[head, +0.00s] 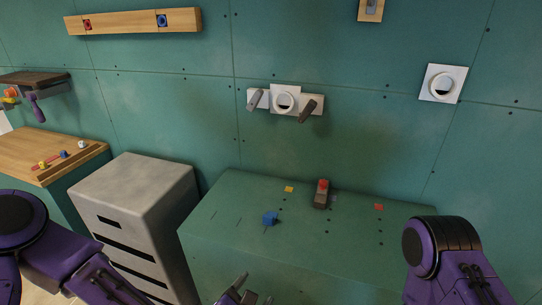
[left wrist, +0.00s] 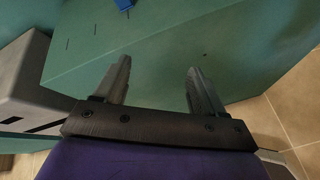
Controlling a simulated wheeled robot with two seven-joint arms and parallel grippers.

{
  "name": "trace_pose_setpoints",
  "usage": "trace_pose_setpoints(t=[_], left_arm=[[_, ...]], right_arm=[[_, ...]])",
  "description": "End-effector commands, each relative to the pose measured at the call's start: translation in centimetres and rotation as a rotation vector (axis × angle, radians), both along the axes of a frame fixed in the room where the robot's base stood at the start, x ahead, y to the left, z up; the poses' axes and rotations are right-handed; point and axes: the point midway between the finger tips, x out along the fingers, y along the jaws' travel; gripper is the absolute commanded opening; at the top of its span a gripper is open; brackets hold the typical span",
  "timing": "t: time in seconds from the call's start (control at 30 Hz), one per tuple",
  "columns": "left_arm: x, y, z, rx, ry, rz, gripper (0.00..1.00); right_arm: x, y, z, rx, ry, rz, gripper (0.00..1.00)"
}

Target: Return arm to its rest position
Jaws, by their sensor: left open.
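My left gripper (head: 254,290) is at the bottom middle of the head view, in front of the green box-shaped counter (head: 225,220). In the left wrist view its two fingers (left wrist: 158,85) are spread apart with nothing between them. The fingers are over the counter's near edge. My left arm (head: 85,270) comes in from the lower left. My right arm (head: 445,255) shows at the lower right; its gripper is out of view.
A blue block (head: 270,218) and a dark block with a red top (head: 321,193) are on the counter. A grey drawer cabinet (head: 140,185) stands left of it. White fixtures with handles (head: 285,101) are on the green wall behind. A wooden workbench (head: 40,150) is farther left.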

Motion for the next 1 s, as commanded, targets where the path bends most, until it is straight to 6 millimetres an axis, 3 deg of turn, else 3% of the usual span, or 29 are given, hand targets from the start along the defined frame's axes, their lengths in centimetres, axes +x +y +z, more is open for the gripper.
trace_pose_setpoints(t=[0.17,0.27,0.37,0.4,0.5,0.6,0.7,1.0], left_arm=[[-2.0,1.9,-5.3,0.399,0.016,-0.222,0.7],[-4.4,4.4,-10.1,0.694,0.059,-0.421,0.7],[-8.2,8.9,-15.5,1.012,0.138,-0.689,0.7],[-10.0,11.2,-17.5,1.134,0.18,-0.808,0.7],[-14.0,17.5,-20.9,1.363,0.293,-1.062,0.7],[-16.8,22.7,-22.3,1.484,0.407,-1.185,0.7],[-18.2,25.7,-22.7,1.546,0.472,-1.226,0.7],[-19.1,26.2,-22.9,1.555,0.487,-1.253,0.7]], right_arm=[[0.0,0.0,0.0,0.0,0.0,0.0,0.43],[0.0,0.0,0.0,0.0,0.0,0.0,0.43],[0.0,0.0,0.0,0.0,0.0,0.0,0.43],[0.0,0.0,0.0,0.0,0.0,0.0,0.43],[0.0,0.0,0.0,0.001,0.001,0.0,0.43],[0.0,0.0,0.0,0.001,0.001,0.0,0.43],[0.0,0.0,0.0,0.001,0.001,0.0,0.43],[0.0,0.0,0.0,0.001,0.001,0.0,0.43]])
